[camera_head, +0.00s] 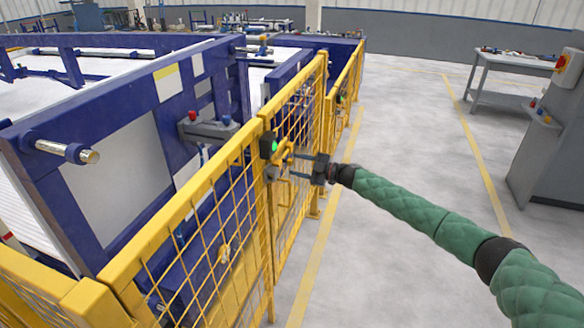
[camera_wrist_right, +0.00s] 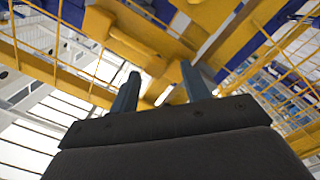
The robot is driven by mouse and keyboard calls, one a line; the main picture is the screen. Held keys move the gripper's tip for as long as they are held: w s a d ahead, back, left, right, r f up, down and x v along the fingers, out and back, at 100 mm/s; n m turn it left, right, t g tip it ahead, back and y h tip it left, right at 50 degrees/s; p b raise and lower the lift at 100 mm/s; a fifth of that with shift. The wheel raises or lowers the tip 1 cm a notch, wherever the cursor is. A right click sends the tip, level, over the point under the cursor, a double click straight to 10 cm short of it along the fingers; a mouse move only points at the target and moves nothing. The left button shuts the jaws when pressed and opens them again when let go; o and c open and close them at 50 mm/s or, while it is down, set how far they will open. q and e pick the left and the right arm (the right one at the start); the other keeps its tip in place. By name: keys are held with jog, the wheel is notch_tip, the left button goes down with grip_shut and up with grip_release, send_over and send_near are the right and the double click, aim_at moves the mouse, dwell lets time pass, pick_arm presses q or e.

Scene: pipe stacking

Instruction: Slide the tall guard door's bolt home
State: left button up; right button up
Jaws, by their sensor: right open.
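The guard door (camera_head: 292,115) is a tall yellow mesh panel in the fence, left of my right arm in the head view. At its edge is a yellow latch piece (camera_head: 285,150), with a black box bearing a lit green lamp (camera_head: 268,146) beside it and a small grey piece (camera_head: 272,173) below. I cannot clearly make out the bolt rod or its position. My right gripper (camera_head: 292,165) is open, its two fingers pointing at the latch. In the right wrist view the open fingers (camera_wrist_right: 158,85) lie before yellow metal parts (camera_wrist_right: 150,50); contact cannot be told.
Yellow mesh fence (camera_head: 190,215) runs along the blue machine frame (camera_head: 120,80) on the left. A grey cabinet (camera_head: 555,140) and a workbench (camera_head: 500,70) stand at the right. The floor (camera_head: 420,130) between is clear.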

pick_arm(q)
jog(key=r, duration=0.1)
jog(key=w+d+r+b, duration=0.1)
jog(key=r, duration=0.1)
jog(key=shift+w+d, duration=0.35)
jog(key=shift+w, duration=0.05)
pick_arm(e)
jog(key=v, duration=0.4)
